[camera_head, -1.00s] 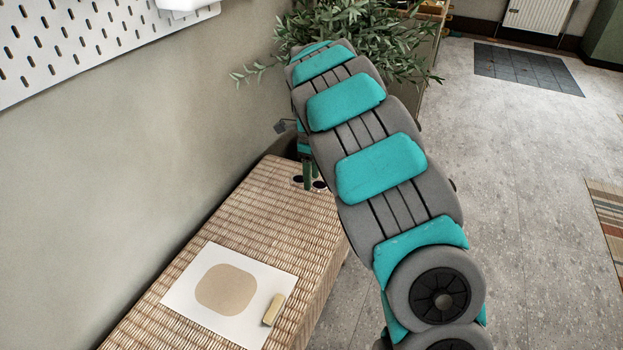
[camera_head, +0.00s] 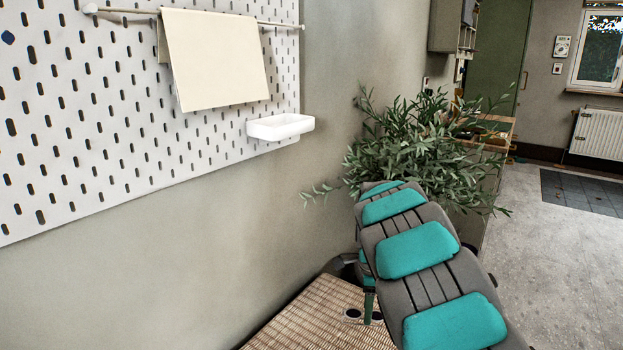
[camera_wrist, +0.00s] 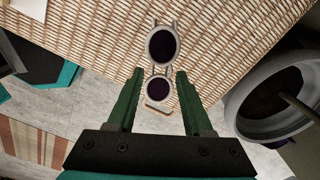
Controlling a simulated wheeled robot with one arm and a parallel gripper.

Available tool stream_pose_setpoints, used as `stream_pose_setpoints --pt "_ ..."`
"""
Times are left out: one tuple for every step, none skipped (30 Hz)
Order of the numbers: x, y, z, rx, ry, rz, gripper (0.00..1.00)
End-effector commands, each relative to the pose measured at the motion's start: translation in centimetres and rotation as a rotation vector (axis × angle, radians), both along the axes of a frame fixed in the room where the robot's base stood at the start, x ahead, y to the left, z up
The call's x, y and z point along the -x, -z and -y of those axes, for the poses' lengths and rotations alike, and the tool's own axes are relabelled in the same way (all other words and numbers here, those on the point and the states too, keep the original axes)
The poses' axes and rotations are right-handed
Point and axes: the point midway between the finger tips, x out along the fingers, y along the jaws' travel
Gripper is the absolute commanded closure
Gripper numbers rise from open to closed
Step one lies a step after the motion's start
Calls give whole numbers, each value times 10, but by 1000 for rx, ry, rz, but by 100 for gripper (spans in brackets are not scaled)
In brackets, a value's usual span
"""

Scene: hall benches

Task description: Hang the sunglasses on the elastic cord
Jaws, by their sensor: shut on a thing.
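The sunglasses (camera_wrist: 163,46) have round dark lenses in a pale frame and show over the woven bench top in the wrist view. My gripper (camera_wrist: 160,72) has its green fingers on either side of the lower lens, shut on the sunglasses. In the head view a dark lens of the sunglasses (camera_head: 352,314) shows beside a green finger, low over the bench; whether they touch it I cannot tell. A thin pale line, apparently the elastic cord (camera_head: 130,11), runs across the pegboard at upper left, with a cream cloth (camera_head: 215,60) draped over it.
The white pegboard (camera_head: 100,130) carries a small white tray (camera_head: 280,127) below the cord's right end. A leafy plant (camera_head: 425,150) stands behind my arm. The woven bench (camera_head: 310,318) lies along the wall. Wall below the pegboard is bare.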

Motion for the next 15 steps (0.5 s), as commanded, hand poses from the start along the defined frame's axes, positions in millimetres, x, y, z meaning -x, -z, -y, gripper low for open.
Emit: stream_pose_setpoints --pt "2 2 -1 0 -80 -1 100" --pt "4 3 -1 -2 -133 -1 100" --pt "5 5 -1 -2 -202 -1 100" --pt "6 6 -1 -2 -254 -1 100" --pt "8 7 0 -2 -307 0 100" --pt "9 9 0 -2 -376 0 100" --pt "10 10 0 -3 -428 0 100" --pt "12 12 0 -3 -481 1 100" --pt "13 13 0 -3 -550 2 100" --pt "14 14 -1 -3 -603 3 100" --pt "15 15 -1 -3 -655 3 100" --pt "17 16 -1 -3 -725 4 100" --pt "18 17 -1 -3 -777 5 100" --pt "19 18 -1 -3 -829 4 100" --pt "21 19 -1 -4 -899 4 100"
